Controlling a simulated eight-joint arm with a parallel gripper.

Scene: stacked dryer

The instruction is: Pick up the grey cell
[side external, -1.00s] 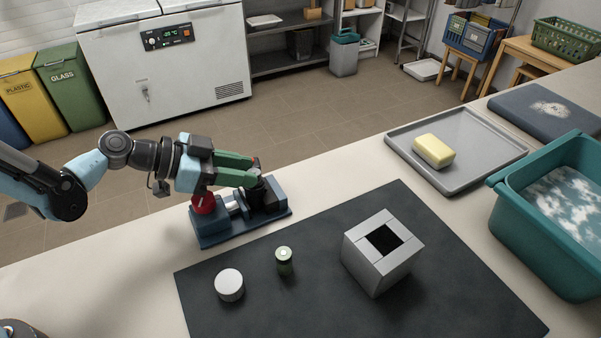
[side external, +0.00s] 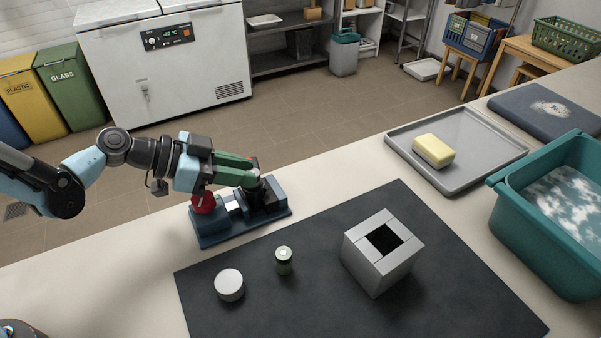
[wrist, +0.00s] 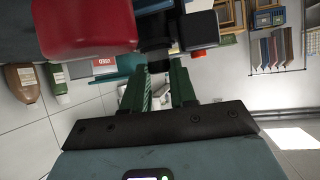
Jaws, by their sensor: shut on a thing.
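My gripper (side external: 256,172) reaches right over the blue fixture (side external: 212,233). Its green fingers are shut on the black upright part (side external: 268,191) at the fixture's right end. In the wrist view this black part (wrist: 156,58) shows between the fingertips. A small pale piece (side external: 233,206) sits in the middle of the fixture, below the fingers; I cannot tell whether it is the grey cell. A red knob (side external: 203,203) is at the fixture's left end. A small green cell (side external: 284,262) stands upright on the dark mat (side external: 330,312), apart from my gripper.
A round white piece (side external: 229,285) and a grey block with a dark square opening (side external: 377,268) are on the mat. A grey tray (side external: 478,165) with a yellow bar (side external: 433,151) and a teal tub (side external: 540,245) stand at the right. The mat's front is clear.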

